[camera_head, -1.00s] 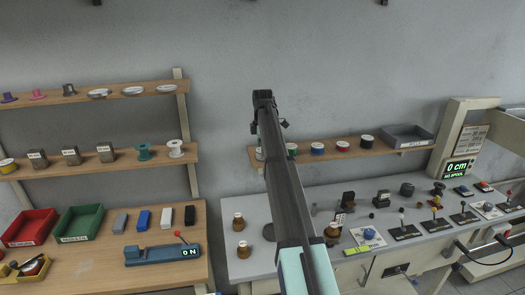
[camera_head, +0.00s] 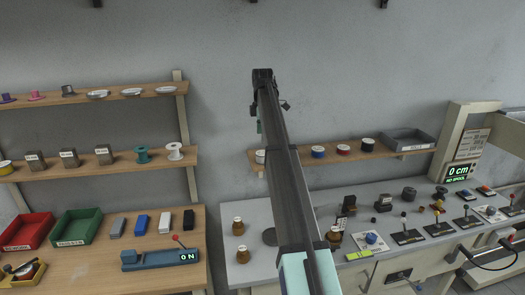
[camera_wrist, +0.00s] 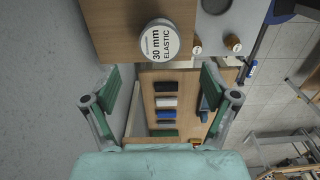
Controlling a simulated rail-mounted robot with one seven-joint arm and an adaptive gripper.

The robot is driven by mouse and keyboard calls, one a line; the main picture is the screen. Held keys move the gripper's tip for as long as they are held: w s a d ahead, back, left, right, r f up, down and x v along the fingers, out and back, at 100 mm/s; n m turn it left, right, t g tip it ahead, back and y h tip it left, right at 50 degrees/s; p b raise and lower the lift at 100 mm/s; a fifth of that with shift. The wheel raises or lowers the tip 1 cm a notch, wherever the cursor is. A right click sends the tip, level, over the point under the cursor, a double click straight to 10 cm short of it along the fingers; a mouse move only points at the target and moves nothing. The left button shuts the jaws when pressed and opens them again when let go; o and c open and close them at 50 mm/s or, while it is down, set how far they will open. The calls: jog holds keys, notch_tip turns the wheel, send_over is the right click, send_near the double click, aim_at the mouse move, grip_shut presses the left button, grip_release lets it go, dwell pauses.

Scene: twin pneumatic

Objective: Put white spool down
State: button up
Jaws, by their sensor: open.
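My gripper (camera_wrist: 159,74) is open in the wrist view, its two green fingers wide apart with nothing between the tips. A round spool with a white top marked "30 mm ELASTIC" (camera_wrist: 159,40) stands on a wooden shelf (camera_wrist: 105,30), beyond the fingertips and apart from them. In the head view a white-topped spool (camera_head: 260,156) shows at the left end of the right shelf (camera_head: 400,152), partly covered by my arm. Another white spool (camera_head: 175,151) stands at the right end of the left middle shelf. My fingers are mostly hidden in the head view.
Blue (camera_head: 318,152), red (camera_head: 343,149) and dark-topped (camera_head: 368,145) spools and a grey tray (camera_head: 408,138) share the right shelf. Below are a wooden bench (camera_head: 150,275) with bins and blocks, and a grey bench (camera_head: 300,205) with jars and levers.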

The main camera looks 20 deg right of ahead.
jog(key=shift+r+b, duration=0.4)
jog(key=shift+r, duration=1.6)
